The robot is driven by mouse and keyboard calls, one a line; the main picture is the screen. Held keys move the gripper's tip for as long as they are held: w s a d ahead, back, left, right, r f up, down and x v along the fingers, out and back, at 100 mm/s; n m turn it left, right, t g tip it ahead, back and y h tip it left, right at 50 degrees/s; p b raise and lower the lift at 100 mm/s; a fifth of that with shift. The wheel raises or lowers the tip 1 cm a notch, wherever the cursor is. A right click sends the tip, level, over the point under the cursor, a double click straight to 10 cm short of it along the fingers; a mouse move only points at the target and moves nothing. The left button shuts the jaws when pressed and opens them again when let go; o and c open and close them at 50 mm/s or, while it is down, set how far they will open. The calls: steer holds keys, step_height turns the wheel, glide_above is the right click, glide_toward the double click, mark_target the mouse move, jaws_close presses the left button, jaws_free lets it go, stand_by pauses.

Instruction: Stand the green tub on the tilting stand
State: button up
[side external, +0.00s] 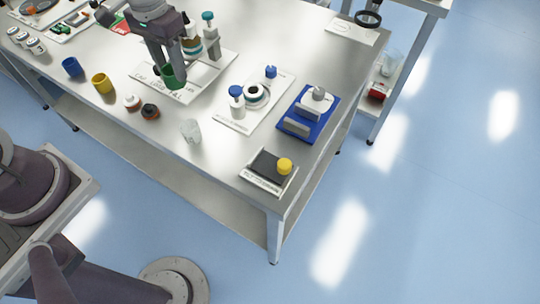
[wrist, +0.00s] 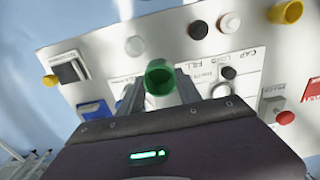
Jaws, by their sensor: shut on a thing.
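The green tub (side external: 174,77) is held between the fingers of my gripper (side external: 170,66), above the white labelled mat (side external: 204,78) at the back middle of the table. In the wrist view the green tub (wrist: 159,78) sits between the two fingers with its round mouth showing. My gripper is shut on it. I cannot tell for certain which fixture is the tilting stand; a low dark plate with a yellow knob (side external: 268,167) on a white base is at the table's front right corner, well away from the tub. It also shows at the left of the wrist view (wrist: 68,72).
A blue tub (side external: 73,67) and a yellow tub (side external: 102,84) stand at the left. Two small round pieces (side external: 150,112) and a clear cup (side external: 191,131) are near the front edge.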

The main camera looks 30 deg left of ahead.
stand_by(0.7)
steer(key=shift+w+d, duration=0.15)
steer(key=shift+d, duration=0.2)
steer(key=w+d+f+n, duration=0.15)
steer(key=d+n, duration=0.35)
steer(key=d, duration=0.8)
steer(key=n, duration=0.4)
glide_above(267, 164)
steer(key=f, duration=0.2)
steer(key=shift+f, duration=3.65)
steer(key=o, duration=1.7)
steer(key=shift+c, duration=0.2)
